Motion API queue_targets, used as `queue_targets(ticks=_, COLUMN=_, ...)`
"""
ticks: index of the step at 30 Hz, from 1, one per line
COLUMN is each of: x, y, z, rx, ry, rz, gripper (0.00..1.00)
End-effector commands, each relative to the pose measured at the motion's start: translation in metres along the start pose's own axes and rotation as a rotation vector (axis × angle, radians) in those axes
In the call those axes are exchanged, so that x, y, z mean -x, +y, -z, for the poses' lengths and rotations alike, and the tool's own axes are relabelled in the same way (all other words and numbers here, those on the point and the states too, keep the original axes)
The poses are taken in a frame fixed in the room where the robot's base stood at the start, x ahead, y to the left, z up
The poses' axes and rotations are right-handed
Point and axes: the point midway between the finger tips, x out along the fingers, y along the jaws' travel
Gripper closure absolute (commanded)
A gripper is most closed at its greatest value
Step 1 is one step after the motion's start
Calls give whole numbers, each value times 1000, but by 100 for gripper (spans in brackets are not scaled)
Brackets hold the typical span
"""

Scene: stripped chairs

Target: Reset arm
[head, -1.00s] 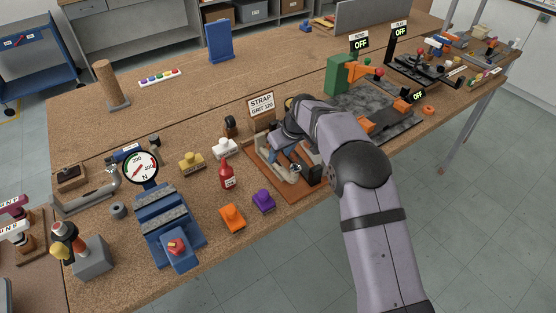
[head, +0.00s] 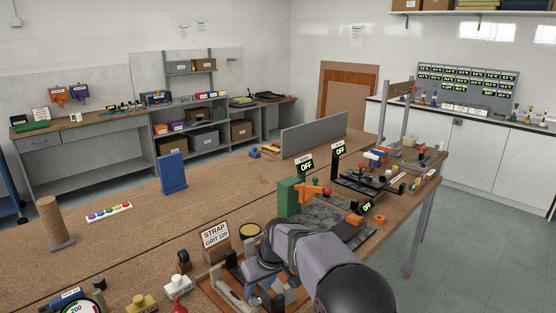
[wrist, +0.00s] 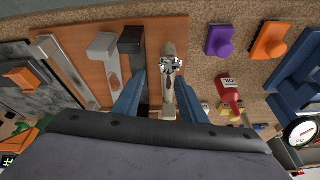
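My gripper (wrist: 160,97) has two blue fingers spread apart in the wrist view, over the brown strap board. A pale upright or bar with a silver knob (wrist: 171,66) lies between the fingers in that view, and I see no contact. In the head view my arm reaches over the board (head: 222,291) beside the sign reading STRAP GRIT 120 (head: 215,236). My wrist hides part of that station, and the fingertips are hard to make out there.
In the wrist view, a purple block (wrist: 220,41), an orange block (wrist: 269,41) and a red bottle (wrist: 230,94) stand right of the board. In the head view, a green-and-orange fixture (head: 291,196) stands beyond my arm.

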Motion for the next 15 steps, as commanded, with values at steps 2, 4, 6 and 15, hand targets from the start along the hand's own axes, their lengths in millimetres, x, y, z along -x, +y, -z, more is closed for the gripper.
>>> queue_targets(ticks=2, x=16, y=10, z=-26, rx=-63, ry=-23, rz=-15, gripper=62)
queue_targets(ticks=4, x=27, y=18, z=-55, rx=-112, ry=-53, rz=-29, gripper=62)
queue_targets(ticks=6, x=40, y=25, z=-86, rx=-166, ry=-85, rz=-46, gripper=62)
queue_targets(ticks=15, x=83, y=26, z=-237, rx=-397, ry=-224, rz=-108, gripper=62)
